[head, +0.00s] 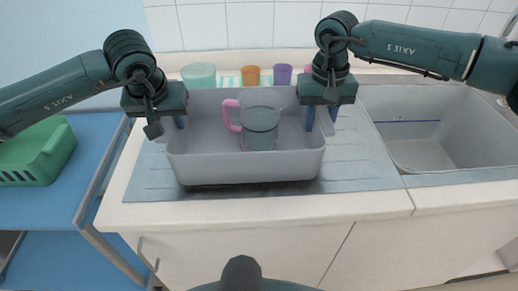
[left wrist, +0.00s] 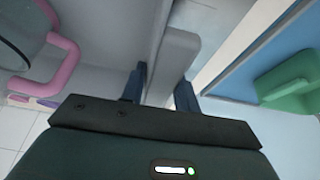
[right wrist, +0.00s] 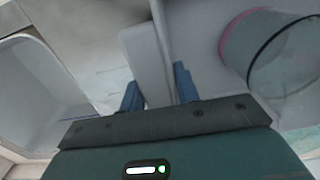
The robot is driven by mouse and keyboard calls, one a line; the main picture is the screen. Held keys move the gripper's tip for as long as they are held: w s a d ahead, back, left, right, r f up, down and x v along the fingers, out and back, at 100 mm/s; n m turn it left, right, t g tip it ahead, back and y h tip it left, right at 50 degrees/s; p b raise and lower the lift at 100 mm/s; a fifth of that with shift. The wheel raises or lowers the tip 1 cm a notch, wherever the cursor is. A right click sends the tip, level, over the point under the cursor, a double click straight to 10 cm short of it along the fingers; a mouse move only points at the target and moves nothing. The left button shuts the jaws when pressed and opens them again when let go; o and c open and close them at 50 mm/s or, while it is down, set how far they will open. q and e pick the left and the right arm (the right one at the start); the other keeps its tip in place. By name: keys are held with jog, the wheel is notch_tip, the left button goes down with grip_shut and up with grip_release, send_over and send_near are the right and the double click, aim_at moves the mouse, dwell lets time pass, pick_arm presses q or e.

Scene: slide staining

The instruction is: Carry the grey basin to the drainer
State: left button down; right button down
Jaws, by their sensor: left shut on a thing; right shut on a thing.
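The grey basin (head: 245,170) is over the ribbed drainer (head: 365,170) beside the sink, roughly level, with a dark shadow under its front edge. I cannot tell whether it touches the drainer. A clear jug with a pink handle (head: 260,125) stands inside the basin. My left gripper (head: 165,125) is shut on the basin's left wall, which shows between its fingers in the left wrist view (left wrist: 160,88). My right gripper (head: 321,118) is shut on the basin's right wall, seen between its fingers in the right wrist view (right wrist: 152,92).
Behind the basin stand a greenish clear container (head: 199,75), an orange cup (head: 251,75) and a purple cup (head: 282,74). The empty sink (head: 420,125) is to the right. A green crate (head: 38,155) sits on a blue surface (head: 90,150) at left.

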pick_arm(q)
jog(key=shift+f+b, duration=0.5)
jog(key=shift+f, duration=0.15)
pick_arm(e)
jog(key=shift+f, duration=0.75)
pick_arm(q)
jog(key=c, duration=1)
grip_release()
jog(key=shift+c, duration=0.2)
pick_arm(e)
jog(key=c, duration=1)
grip_release()
jog(key=shift+r, duration=0.1)
jog(key=shift+c, duration=0.2)
pick_arm(q)
jog(key=shift+r, duration=0.1)
jog(key=v, duration=1.1)
jog(key=shift+s+r, duration=0.2)
jog(key=shift+r, duration=0.1)
pick_arm(e)
jog(key=shift+r, duration=0.25)
notch_tip(320, 180, up, 12)
jog(key=shift+f, duration=0.25)
pick_arm(q)
jog(key=shift+s, duration=0.15)
pick_arm(e)
jog(key=shift+s, duration=0.15)
